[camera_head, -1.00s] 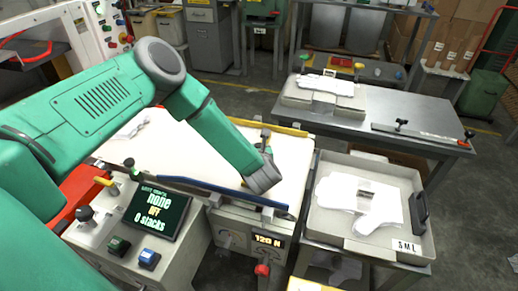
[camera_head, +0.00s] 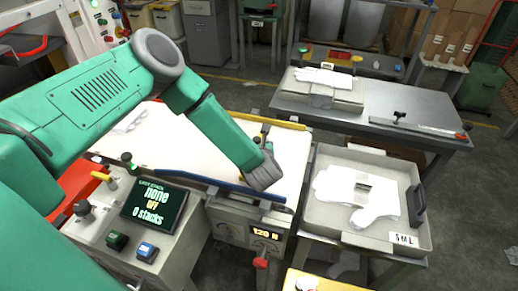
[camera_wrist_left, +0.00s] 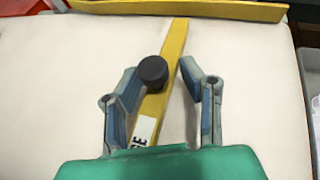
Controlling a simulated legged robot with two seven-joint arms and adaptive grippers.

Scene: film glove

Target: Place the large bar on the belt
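A yellow bar (camera_wrist_left: 172,50) with a round black knob (camera_wrist_left: 152,71) and a white label (camera_wrist_left: 144,130) lies on the white belt (camera_wrist_left: 60,80). The label is partly hidden and I cannot read it in full. My left gripper (camera_wrist_left: 160,72) is open, with its fingers on either side of the bar and knob, and a gap shows at the knob. In the head view my left gripper (camera_head: 264,172) is low over the right part of the belt (camera_head: 170,150) and hides most of the bar. My right gripper is not in view.
A blue rail (camera_head: 220,187) runs along the belt's front and a yellow rail (camera_head: 275,120) along its back. A console screen (camera_head: 155,205) stands front left. At right are a grey tray (camera_head: 400,238) with white gloves and a metal table (camera_head: 400,105) carrying a long silver bar (camera_head: 420,128).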

